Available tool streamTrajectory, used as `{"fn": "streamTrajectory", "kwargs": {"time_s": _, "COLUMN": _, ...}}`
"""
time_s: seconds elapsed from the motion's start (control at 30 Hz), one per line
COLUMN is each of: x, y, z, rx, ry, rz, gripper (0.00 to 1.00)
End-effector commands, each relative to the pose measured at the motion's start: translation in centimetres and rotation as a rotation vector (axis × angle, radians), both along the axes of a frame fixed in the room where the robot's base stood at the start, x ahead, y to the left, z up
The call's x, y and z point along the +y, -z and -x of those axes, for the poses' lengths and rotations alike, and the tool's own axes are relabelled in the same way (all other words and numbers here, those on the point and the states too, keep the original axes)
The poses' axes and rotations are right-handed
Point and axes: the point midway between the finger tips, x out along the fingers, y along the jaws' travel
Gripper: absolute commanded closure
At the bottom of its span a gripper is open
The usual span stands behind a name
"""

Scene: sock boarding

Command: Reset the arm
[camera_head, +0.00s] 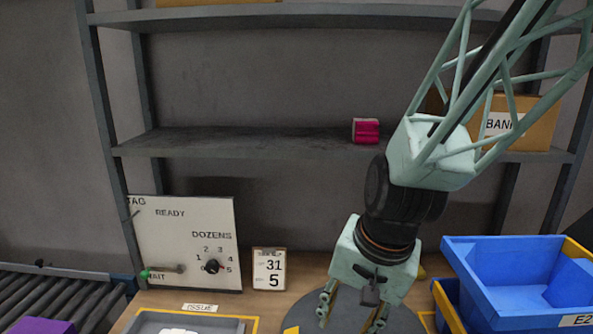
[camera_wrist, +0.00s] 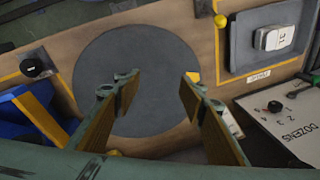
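My gripper (camera_head: 352,308) hangs from the pale green arm over the table, fingers pointing down. In the wrist view my gripper (camera_wrist: 156,92) has its two fingers apart with nothing between them. Below it lies a round dark grey disc (camera_wrist: 125,75) on the wooden table; it is also partly visible in the head view (camera_head: 300,318), where my gripper hides some of it. No object is seen in the fingers.
A control board (camera_head: 185,240) stands at the left, with a small number card (camera_head: 269,268) beside it. Blue bins (camera_head: 500,290) stand at the right. A grey tray (camera_head: 165,318) sits at the front left. Rollers (camera_head: 50,295) lie far left. A shelf (camera_head: 240,142) stands behind.

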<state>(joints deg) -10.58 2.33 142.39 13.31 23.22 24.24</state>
Motion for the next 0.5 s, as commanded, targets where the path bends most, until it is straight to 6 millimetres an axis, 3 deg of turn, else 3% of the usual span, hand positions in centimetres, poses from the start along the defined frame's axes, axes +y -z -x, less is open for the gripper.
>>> {"fn": "streamTrajectory", "kwargs": {"time_s": 0.2, "x": -3.8, "y": -2.6, "z": 4.4, "rx": 0.074, "ry": -0.009, "rz": 0.023, "gripper": 0.62}}
{"fn": "streamTrajectory", "kwargs": {"time_s": 0.5, "x": -6.6, "y": -5.6, "z": 8.4, "rx": 0.090, "ry": -0.061, "rz": 0.054, "gripper": 0.62}}
